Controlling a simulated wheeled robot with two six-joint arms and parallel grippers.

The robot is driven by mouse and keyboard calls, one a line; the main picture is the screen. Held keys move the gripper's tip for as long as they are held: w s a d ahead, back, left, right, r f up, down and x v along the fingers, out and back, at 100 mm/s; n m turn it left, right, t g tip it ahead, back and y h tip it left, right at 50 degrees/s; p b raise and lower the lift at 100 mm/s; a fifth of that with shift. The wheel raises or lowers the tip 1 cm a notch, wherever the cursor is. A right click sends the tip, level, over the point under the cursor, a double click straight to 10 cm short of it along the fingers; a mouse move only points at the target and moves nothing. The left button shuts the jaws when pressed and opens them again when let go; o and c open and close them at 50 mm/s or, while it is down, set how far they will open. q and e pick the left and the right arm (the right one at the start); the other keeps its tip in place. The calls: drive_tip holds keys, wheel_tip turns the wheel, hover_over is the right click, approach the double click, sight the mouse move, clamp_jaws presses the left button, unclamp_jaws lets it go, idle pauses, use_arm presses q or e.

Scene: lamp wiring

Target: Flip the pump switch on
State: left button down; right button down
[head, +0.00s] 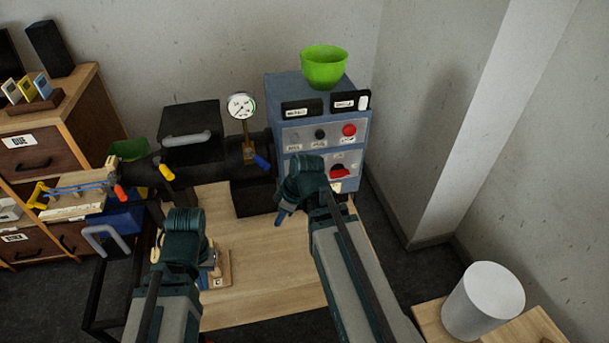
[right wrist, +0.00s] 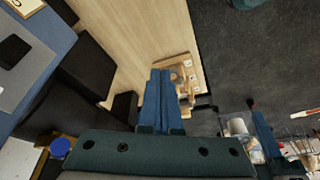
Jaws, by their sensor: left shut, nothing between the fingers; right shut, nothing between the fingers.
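No pump label can be read, so I cannot tell which control is the pump switch. A blue-grey cabinet (head: 277,108) at the back carries a panel with a black knob (head: 320,134), a red button (head: 349,130) and a red control (head: 339,171) below. Two black labelled units, left (head: 302,108) and right (head: 350,101), sit above the panel; the right one has a white piece. My right gripper (head: 281,218) is shut and empty, in front of the cabinet over the table; its blue fingers (right wrist: 158,100) are together. My left gripper (head: 203,280) is shut, mostly hidden behind its wrist, beside a small wooden board (head: 222,268).
The wooden table (head: 262,265) is largely bare between my arms. A green bowl (head: 324,68) stands on the cabinet. A gauge (head: 241,106) stands left of it. A white cylinder (head: 484,300) is at the lower right. Walls close off the back and right.

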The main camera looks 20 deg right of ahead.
drive_tip(key=w+d+r+n+t, duration=0.2)
drive_tip(key=d, duration=0.6)
drive_tip(key=w+d+r+n+t+p, duration=0.1)
drive_tip(key=w+d+r+n+t, duration=0.1)
drive_tip(key=d, duration=0.6)
drive_tip(key=shift+r+t+y, duration=0.3)
drive_tip(key=shift+r, duration=0.35)
drive_tip(key=shift+a, duration=0.1)
drive_tip(key=w+a+f+b, duration=0.2)
drive_tip(key=w+f+b, duration=0.5)
drive_tip(key=w, duration=0.2)
drive_tip(key=shift+w, duration=0.3)
drive_tip(key=shift+a, duration=0.1)
